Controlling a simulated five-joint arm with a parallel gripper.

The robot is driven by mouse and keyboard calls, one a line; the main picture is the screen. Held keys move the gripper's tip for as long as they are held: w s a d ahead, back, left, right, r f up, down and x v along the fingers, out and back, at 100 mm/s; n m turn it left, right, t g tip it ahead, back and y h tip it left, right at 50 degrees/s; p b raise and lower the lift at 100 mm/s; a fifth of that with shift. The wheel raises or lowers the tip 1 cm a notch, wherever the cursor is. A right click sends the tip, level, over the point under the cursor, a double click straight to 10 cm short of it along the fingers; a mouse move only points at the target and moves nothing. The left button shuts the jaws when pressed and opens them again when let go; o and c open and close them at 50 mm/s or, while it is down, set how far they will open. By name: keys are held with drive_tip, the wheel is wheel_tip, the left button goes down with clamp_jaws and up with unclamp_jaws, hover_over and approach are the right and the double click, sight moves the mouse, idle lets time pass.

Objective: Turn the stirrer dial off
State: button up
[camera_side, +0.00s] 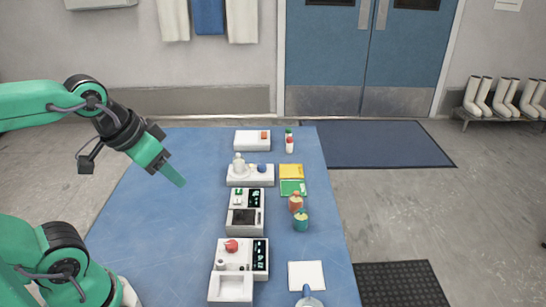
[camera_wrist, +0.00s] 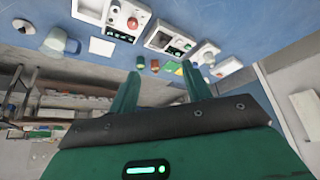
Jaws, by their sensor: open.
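My gripper (camera_side: 176,178) is open and empty above the left part of the blue table, left of the row of white devices. Its two green fingers show apart in the wrist view (camera_wrist: 157,78). I cannot tell for sure which device is the stirrer. The far white unit (camera_side: 249,182) carries a pale bottle and a blue knob (camera_side: 262,168). The middle white device (camera_side: 246,220) has a small green part, a dark panel and a dark window. The near white device (camera_side: 231,287) has a red knob (camera_side: 231,246) and a dark panel. Dial positions are too small to read.
Right of the devices stand an orange bottle (camera_side: 295,203), a teal cup (camera_side: 301,220), and yellow and green packets (camera_side: 291,172). A white pad (camera_side: 306,275) lies at the near right. A white box (camera_side: 252,141) sits at the back. The table's left side is clear.

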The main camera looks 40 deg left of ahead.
drive_tip(key=w+a+r+m+g, duration=0.2)
drive_tip(key=w+r, duration=0.1)
drive_tip(key=w, duration=0.7)
drive_tip(key=m+g, duration=0.4)
drive_tip(key=m, duration=0.1)
hover_over(262, 165)
wheel_tip(262, 165, down, 16)
drive_tip(key=shift+s+f, duration=0.1)
drive_tip(key=shift+f, duration=0.15)
drive_tip(key=shift+f, duration=3.9)
